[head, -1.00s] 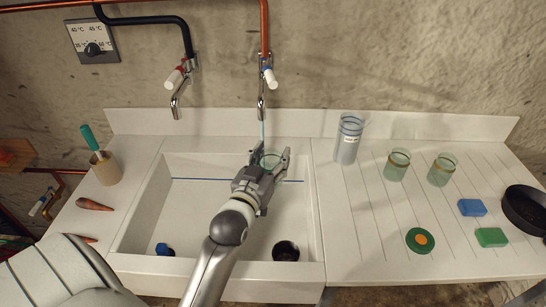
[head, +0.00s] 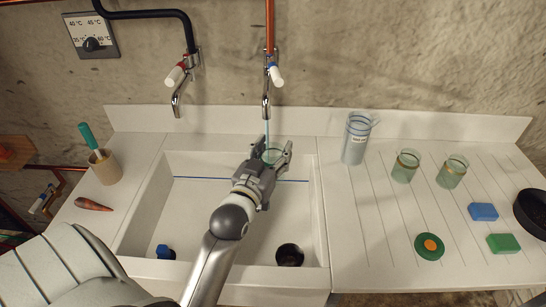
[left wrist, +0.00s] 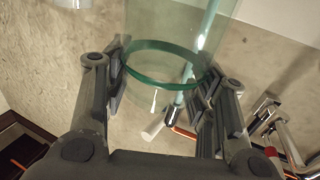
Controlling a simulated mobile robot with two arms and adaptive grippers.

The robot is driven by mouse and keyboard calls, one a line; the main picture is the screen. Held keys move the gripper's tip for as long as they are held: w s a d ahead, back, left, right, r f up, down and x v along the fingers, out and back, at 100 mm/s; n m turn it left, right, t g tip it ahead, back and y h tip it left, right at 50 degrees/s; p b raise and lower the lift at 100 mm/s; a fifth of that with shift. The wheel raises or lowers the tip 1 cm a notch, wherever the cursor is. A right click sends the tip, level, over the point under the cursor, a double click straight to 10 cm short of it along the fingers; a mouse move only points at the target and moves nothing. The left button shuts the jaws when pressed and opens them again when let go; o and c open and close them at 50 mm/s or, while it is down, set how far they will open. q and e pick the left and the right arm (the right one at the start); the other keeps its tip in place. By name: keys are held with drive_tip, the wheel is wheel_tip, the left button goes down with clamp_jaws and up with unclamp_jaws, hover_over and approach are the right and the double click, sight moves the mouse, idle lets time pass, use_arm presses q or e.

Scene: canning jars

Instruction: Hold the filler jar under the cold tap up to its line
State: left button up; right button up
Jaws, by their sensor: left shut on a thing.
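The filler jar (head: 272,155), pale greenish glass, is between the fingers of my left gripper (head: 270,162), which is shut on it over the sink. The cold tap (head: 266,95), with a white and blue handle, is above it, and a thin pale-blue stream comes down from its spout to the jar. In the left wrist view the jar (left wrist: 178,30) is clear, with a teal ring around it between the fingers (left wrist: 160,95). I cannot tell whether that ring is the line or the rim, nor the water level. My right gripper is not in view.
The sink (head: 145,215) holds a dark round item (head: 289,255) and a blue item (head: 165,251). The hot tap (head: 180,85) is to the left. A tall labelled jug (head: 356,140), two jars (head: 405,168) (head: 452,172), sponges (head: 484,211) and a green disc (head: 429,246) stand on the drainboard.

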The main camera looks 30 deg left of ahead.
use_arm(q)
drive_tip(key=w+a, duration=0.4)
drive_tip(key=shift+a, duration=0.3)
idle(0.5)
idle(6.8)
